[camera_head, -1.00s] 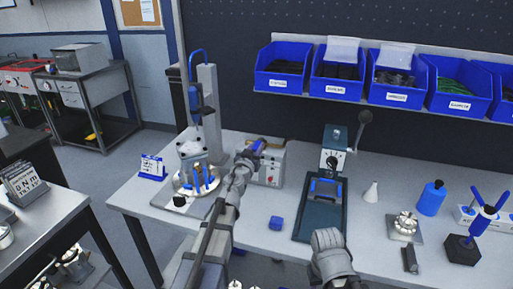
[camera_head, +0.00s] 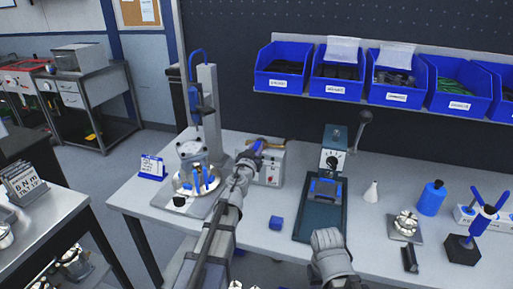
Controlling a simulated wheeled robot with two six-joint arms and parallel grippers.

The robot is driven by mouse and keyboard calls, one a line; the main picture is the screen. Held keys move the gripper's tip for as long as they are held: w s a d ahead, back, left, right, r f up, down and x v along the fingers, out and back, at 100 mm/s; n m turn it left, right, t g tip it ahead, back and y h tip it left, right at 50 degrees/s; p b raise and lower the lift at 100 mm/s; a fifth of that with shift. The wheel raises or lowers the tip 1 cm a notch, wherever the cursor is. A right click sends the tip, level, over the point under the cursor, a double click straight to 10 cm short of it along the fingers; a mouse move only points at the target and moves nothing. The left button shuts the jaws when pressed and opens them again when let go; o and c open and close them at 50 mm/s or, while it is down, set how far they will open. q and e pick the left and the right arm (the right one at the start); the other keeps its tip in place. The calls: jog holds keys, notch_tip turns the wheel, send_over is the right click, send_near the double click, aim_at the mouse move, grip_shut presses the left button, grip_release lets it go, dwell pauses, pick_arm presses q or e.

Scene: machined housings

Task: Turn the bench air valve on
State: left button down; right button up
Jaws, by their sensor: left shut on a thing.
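My left gripper (camera_head: 248,158) reaches over the bench from the lower left, next to a light grey box. It is shut on a small blue part, which I take to be the handle of the bench air valve (camera_head: 259,145). The gripper hides much of the handle and the valve body, so I cannot tell its exact setting.
The grey box (camera_head: 271,170) stands right behind the left gripper. A press fixture (camera_head: 198,150) is to the left and a dark-based press (camera_head: 320,215) to the right. A small blue block (camera_head: 276,223) lies between. Blue bins (camera_head: 337,88) hang above.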

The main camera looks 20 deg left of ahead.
aim_at(263, 140)
pick_arm(q)
jog(key=d+n+y, duration=0.1)
jog(key=y, duration=0.1)
jog(key=d+n+g+y, duration=0.1)
jog(key=n+y, duration=0.1)
jog(key=w+d+n+y, duration=0.1)
jog(key=y, duration=0.2)
jog(key=shift+n, duration=0.3)
jog(key=n+g+y, duration=0.1)
jog(key=d+n+g+y, duration=0.1)
jog(key=y, duration=0.1)
jog(key=w+n+g+y, duration=0.1)
jog(key=shift+d+n+y, duration=0.2)
jog(key=shift+n+y, duration=0.1)
jog(key=shift+y, duration=0.1)
jog(key=shift+w+d+n+g+y, duration=0.1)
jog(key=shift+d+n+g+y, duration=0.05)
jog(key=shift+n+g+y, duration=0.35)
jog(key=shift+w+d+n+g+y, duration=0.1)
jog(key=shift+n+g+y, duration=0.25)
jog(key=shift+g, duration=0.25)
jog(key=shift+y, duration=0.25)
jog(key=c, duration=0.7)
grip_release()
jog(key=shift+c, duration=0.2)
jog(key=shift+s, duration=0.15)
